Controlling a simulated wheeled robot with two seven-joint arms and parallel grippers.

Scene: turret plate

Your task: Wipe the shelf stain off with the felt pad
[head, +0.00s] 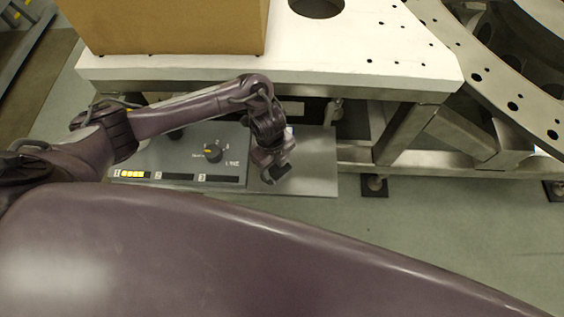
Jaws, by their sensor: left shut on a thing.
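My left arm reaches in from the left, and its gripper (273,172) points down over the plain grey shelf (316,172) below the white table's front edge. The gripper is shut on a small dark grey piece that looks like the felt pad (282,173). The pad is low over the shelf; I cannot tell whether it touches. No stain can be made out; the gripper and forearm hide part of the shelf. My right gripper is out of view.
A cardboard box (165,25) stands on the white table (345,60) above. A metal frame (415,130) stands right. Floor is clear at lower right.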

